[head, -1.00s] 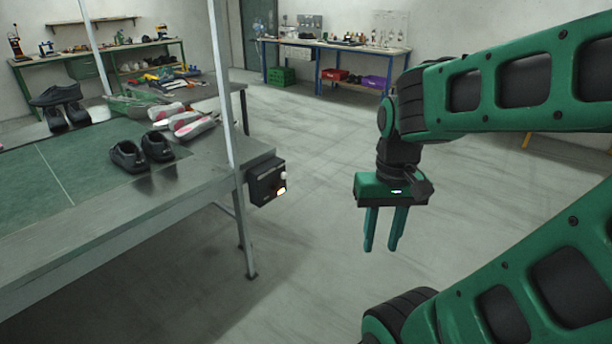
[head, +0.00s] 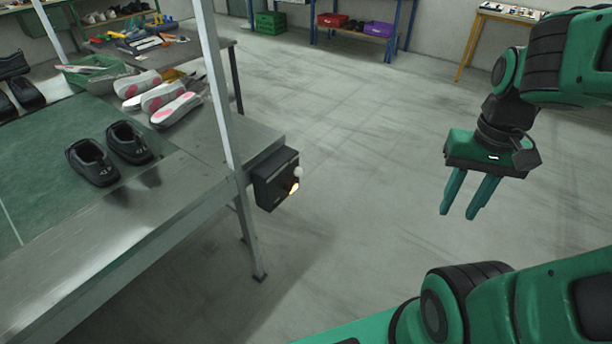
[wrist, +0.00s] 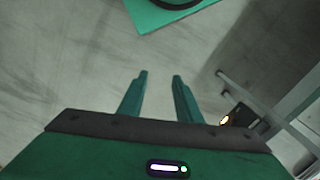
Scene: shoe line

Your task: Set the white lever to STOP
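The white lever (head: 298,172) shows as a small white knob on the front of a black control box (head: 272,180) at the corner of the conveyor table. A lit orange-yellow lamp sits just below the knob. The lever's setting and any labels are too small to read. My gripper (head: 464,212) hangs fingers down over open floor, well to the right of the box. Its two green fingers are apart with nothing between them. In the wrist view the open fingers (wrist: 161,76) show, and the box (wrist: 239,115) with its glowing lamp is at the right.
The conveyor table (head: 130,235) carries black shoes (head: 130,142) and several pale soles (head: 160,100). A metal post (head: 217,90) rises beside the box. The floor between the box and my gripper is clear. Benches with crates (head: 270,22) stand at the back.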

